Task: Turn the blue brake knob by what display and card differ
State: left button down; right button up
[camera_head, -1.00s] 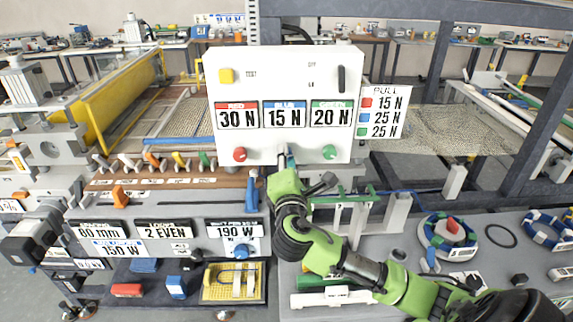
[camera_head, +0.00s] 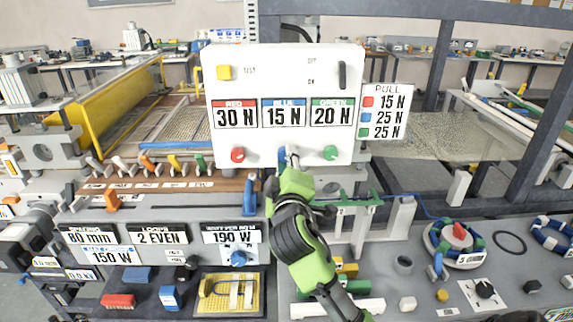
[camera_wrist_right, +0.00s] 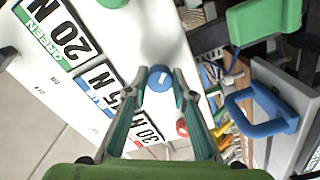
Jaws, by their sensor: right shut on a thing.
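The white panel (camera_head: 290,82) carries three displays: red 30 N, blue 15 N (camera_head: 284,113) and green 20 N. The PULL card (camera_head: 386,112) at its right reads red 15 N, blue 25 N, green 25 N. The blue brake knob (camera_head: 282,153) sits under the blue display, partly hidden by my right gripper (camera_head: 285,168) in the head view. In the right wrist view the blue knob (camera_wrist_right: 160,77), with a pale mark, lies between the fingertips of my right gripper (camera_wrist_right: 160,84), which is shut on it. My left gripper is not in view.
A red knob (camera_head: 237,155) and a green knob (camera_head: 330,153) flank the blue one on the panel. A black switch (camera_head: 342,75) and a yellow TEST button (camera_head: 224,72) sit above.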

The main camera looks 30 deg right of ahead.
jog(key=m, duration=0.2)
jog(key=m+b, duration=0.1)
jog(key=m, duration=0.1)
jog(key=shift+a+f+m, duration=0.1)
jog(key=shift+f+m, duration=0.1)
jog(key=shift+m, duration=0.2)
dwell(0.4)
jog(key=o, duration=1.1)
jog(key=shift+r, duration=0.1)
jog(key=v, duration=0.7)
jog(key=shift+s+a, duration=0.15)
jog(key=shift+s, duration=0.05)
